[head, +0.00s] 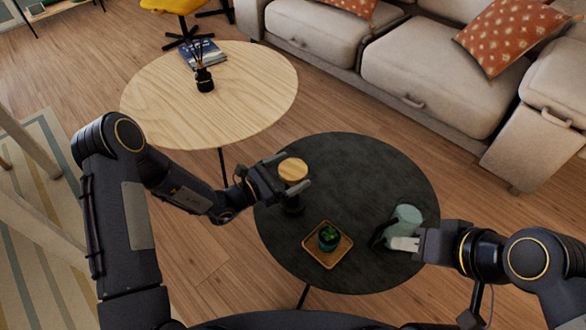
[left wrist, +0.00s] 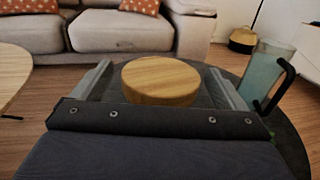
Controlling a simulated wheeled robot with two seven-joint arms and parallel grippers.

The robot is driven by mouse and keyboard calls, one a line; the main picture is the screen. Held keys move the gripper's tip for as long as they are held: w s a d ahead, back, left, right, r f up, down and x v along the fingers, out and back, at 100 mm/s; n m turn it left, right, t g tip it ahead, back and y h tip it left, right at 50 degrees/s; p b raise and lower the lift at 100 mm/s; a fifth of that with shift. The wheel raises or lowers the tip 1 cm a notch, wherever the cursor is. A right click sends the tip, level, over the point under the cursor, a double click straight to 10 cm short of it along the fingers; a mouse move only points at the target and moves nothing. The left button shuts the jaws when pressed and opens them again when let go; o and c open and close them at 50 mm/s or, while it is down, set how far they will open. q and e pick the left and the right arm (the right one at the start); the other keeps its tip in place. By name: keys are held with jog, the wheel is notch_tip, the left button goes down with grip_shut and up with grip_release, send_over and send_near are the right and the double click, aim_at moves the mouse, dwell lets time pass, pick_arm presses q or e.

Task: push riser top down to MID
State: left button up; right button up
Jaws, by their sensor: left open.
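The riser has a round light-wood top (head: 293,170) above a dark base (head: 292,205), standing on the dark round table (head: 345,150). Its top also shows in the left wrist view (left wrist: 160,78). My left gripper (head: 290,172) is open, with one finger on each side of the top. I cannot tell whether the fingers touch it. The riser's stem and any height marks are hidden. My right gripper (head: 403,243) is beside a teal jug with a black handle (head: 405,217); whether its jaws are open or shut is unclear.
A small potted plant (head: 328,237) stands on a square wooden tray (head: 316,251) near the riser. A light-wood table (head: 150,105) holds books (head: 203,54) and a dark diffuser (head: 204,80). A grey sofa (head: 420,80) stands behind. The dark table's back part is clear.

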pick_arm(q)
jog(key=v, duration=0.6)
jog(key=shift+s+a+p, duration=0.1)
jog(key=shift+a+p, duration=0.05)
jog(key=shift+p, duration=0.25)
jog(key=shift+r, duration=0.1)
jog(key=s+a+r+m+g, duration=0.2)
jog(key=s+r+m+g, duration=0.6)
jog(key=s+r+m, duration=0.7)
jog(key=s+a+r+m+t+y, duration=0.35)
jog(key=s+a+m+y, duration=0.45)
jog(key=s+a+y, duration=0.35)
notch_tip(320, 180, up, 23)
jog(key=w+p, duration=0.1)
jog(key=p, duration=2.2)
jog(key=shift+a+p, duration=0.3)
